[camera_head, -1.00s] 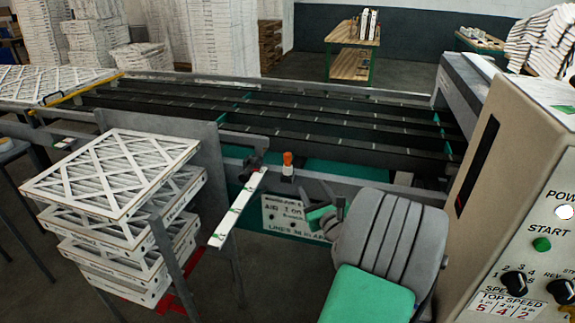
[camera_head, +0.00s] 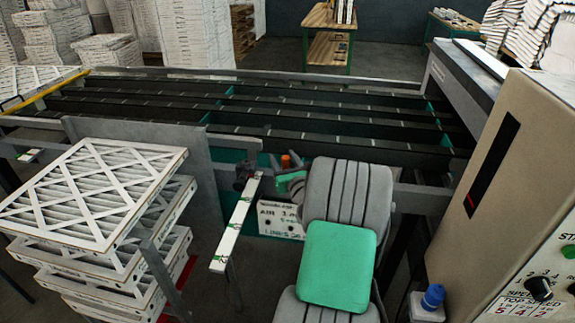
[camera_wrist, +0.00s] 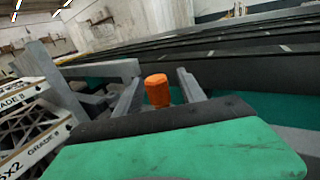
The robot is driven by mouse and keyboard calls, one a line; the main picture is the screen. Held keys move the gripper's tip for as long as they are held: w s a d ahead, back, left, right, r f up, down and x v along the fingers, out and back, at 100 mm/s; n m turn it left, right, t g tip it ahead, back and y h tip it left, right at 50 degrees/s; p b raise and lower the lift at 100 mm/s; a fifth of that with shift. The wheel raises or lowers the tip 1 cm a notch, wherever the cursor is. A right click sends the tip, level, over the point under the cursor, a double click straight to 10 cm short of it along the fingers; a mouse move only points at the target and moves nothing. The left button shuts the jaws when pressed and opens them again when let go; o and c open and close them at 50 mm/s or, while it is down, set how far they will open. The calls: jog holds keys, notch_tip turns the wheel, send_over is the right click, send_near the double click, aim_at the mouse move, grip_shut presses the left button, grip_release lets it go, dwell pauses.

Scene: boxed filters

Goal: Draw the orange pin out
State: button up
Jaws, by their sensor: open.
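The orange pin (camera_head: 286,161) stands upright at the near side of the conveyor frame, mostly hidden behind my gripper in the head view. In the wrist view the orange pin (camera_wrist: 158,92) shows its rounded, ribbed top. My gripper (camera_wrist: 159,78) is open, with one grey finger to the left of the pin and one to the right. No finger visibly touches it. I cannot tell whether the fingertips reach as far as the pin. The pin's lower end is hidden behind the dark and green gripper body.
A long white strip (camera_head: 237,222) juts toward me just left of my gripper. A stack of boxed filters (camera_head: 95,195) stands further left. A beige control cabinet (camera_head: 478,190) is close on the right, with a blue knob (camera_head: 433,297) below it. The conveyor (camera_head: 330,120) runs behind.

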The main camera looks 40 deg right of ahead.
jog(key=shift+w+d, duration=0.15)
jog(key=shift+w, duration=0.2)
jog(key=shift+c, duration=0.2)
grip_shut()
jog(key=shift+r, duration=0.1)
notch_tip(320, 180, up, 6)
jog(key=p, duration=0.6)
jog(key=shift+r+p, duration=0.15)
jog(key=shift+p, duration=0.2)
dwell(1.0)
